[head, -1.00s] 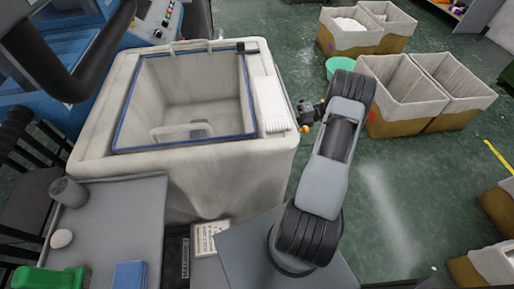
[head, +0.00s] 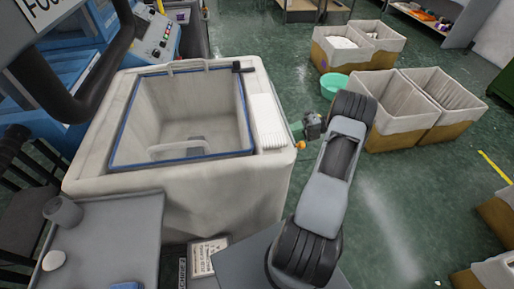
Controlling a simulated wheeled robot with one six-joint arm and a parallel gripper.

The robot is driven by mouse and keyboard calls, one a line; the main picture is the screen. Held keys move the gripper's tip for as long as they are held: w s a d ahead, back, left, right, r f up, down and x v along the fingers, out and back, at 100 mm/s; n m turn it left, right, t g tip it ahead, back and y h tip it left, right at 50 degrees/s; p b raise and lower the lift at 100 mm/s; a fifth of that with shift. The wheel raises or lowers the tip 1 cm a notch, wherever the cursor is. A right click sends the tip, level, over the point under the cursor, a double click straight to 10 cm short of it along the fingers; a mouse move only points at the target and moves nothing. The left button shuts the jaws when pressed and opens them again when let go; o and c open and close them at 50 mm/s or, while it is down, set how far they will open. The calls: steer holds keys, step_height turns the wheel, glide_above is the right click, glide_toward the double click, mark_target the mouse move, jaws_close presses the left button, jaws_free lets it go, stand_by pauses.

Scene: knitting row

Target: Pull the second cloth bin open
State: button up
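A large off-white cloth bin (head: 180,208) with a blue inner rim stands at the left centre in the head view. It looks empty apart from a pale handle-like bar low inside. A white ribbed pad (head: 268,122) lies on its right rim, with a small black piece near the back right corner. My gripper (head: 296,131) is just off the bin's right side, near the pad. Its fingers are small and partly hidden by my arm, so I cannot tell whether they are open or touch the bin. Which bin counts as second is not clear here.
A grey side table (head: 110,235) with a grey cup (head: 62,211) and a white ball is at the lower left. Blue machinery stands behind it. Fabric-lined boxes (head: 385,140) and a turquoise basin (head: 333,82) stand right.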

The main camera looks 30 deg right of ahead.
steer(key=v, duration=0.9)
steer(key=shift+s+r, duration=0.3)
steer(key=shift+r, duration=0.1)
